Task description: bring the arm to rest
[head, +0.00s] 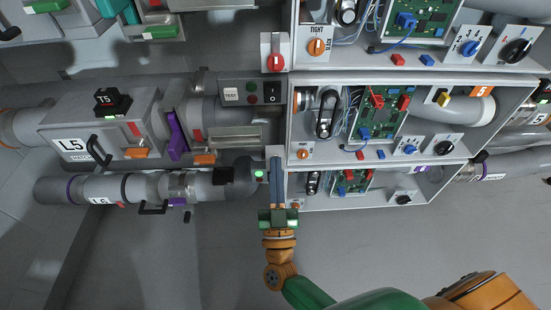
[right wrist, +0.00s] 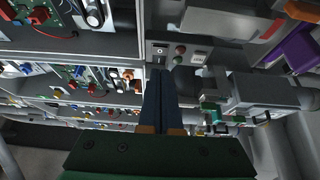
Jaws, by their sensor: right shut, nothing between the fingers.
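My right gripper (head: 276,155) is in the lower middle of the head view, at the end of my orange and green arm. Its two long blue-grey fingers lie together, shut and empty. They point up the picture, in front of the left edge of the open control boxes and beside a small green light (head: 259,174). In the right wrist view the shut fingers (right wrist: 163,75) point toward the panel with a red and a green button. I cannot tell whether the tips touch anything. My left gripper is not in view.
Open boxes with circuit boards (head: 378,112) and knobs stand right of the fingers. A small panel (head: 251,92) with a black switch is just above. Left are a grey blower marked L5 (head: 100,135) and a lower tube (head: 90,189). The grey floor (head: 215,265) below is clear.

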